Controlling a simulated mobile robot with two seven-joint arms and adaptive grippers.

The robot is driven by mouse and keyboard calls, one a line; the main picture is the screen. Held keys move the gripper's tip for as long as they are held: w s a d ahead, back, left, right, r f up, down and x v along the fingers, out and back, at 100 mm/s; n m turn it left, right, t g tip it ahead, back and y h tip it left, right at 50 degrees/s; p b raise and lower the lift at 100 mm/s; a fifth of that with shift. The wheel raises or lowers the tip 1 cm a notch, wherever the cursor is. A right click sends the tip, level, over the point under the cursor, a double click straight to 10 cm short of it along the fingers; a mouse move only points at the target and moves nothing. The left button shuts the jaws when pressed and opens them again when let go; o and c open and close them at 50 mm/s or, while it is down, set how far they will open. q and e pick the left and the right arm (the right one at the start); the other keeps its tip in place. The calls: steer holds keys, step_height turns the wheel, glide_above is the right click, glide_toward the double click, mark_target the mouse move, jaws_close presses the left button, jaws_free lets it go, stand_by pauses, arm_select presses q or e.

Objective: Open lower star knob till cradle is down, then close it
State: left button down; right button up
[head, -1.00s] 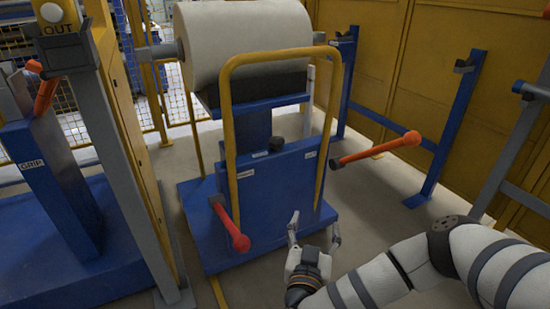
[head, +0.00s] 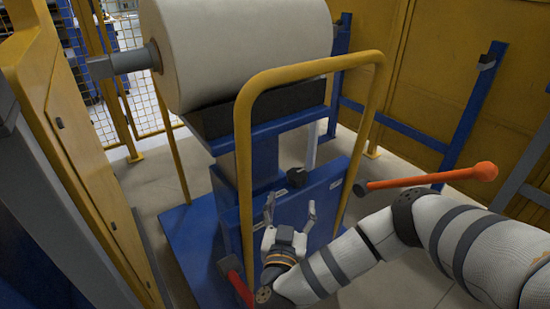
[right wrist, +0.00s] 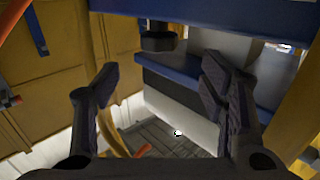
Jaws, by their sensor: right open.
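A dark star knob (head: 296,177) stands on the sloping blue top panel of the cart (head: 325,190). It also shows in the right wrist view, at top centre (right wrist: 159,38). The dark cradle (head: 260,108) sits on a blue post and carries a large cream roll (head: 240,45). My right gripper (head: 290,205) is open, fingers up, just in front of the knob and apart from it. In the right wrist view the knob lies beyond the gap between its fingers (right wrist: 165,85). My left gripper is not in view.
A yellow hoop handle (head: 242,160) arches over my right gripper and the panel. A red-orange handle (head: 440,179) sticks out to the right, another (head: 238,288) at lower left. Yellow walls (head: 420,75) and blue posts stand behind. A yellow and grey frame (head: 60,150) stands close at left.

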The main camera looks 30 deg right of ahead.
mark_target(296, 181)
steer(key=b+x, duration=0.5)
steer(key=x, duration=0.5)
steer(key=shift+w+d, duration=0.15)
steer(key=shift+d, duration=0.3)
steer(key=shift+w+d+r, duration=0.15)
steer(key=shift+w+d, duration=0.15)
steer(key=shift+w, duration=0.15)
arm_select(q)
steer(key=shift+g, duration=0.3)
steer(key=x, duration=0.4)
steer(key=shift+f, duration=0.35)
arm_select(e)
steer(key=c, duration=1.2)
